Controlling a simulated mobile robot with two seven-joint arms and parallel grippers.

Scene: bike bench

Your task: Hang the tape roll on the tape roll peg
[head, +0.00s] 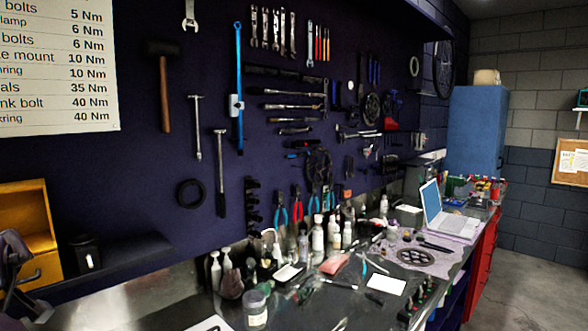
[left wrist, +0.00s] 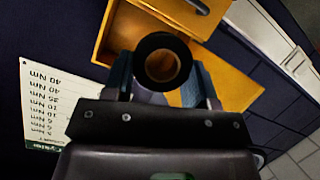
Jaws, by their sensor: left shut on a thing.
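The tape roll (left wrist: 168,62) is a short black ring with a brown-orange opening, centred in the left wrist view. My left gripper (left wrist: 165,84) is shut on it, with one bluish finger on each side. In the head view, a dark shape at the lower left edge (head: 14,262) appears to be my left gripper with the roll, partly cut off. I cannot make out the tape roll peg for certain in either view. My right gripper is in neither view.
A yellow-orange open box (head: 28,232) is near the left gripper; it also shows in the left wrist view (left wrist: 135,38). A dark shelf (head: 125,262) juts from the tool wall. A black ring (head: 190,192) hangs there below wrenches. Bottles and tools crowd the bench (head: 150,311).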

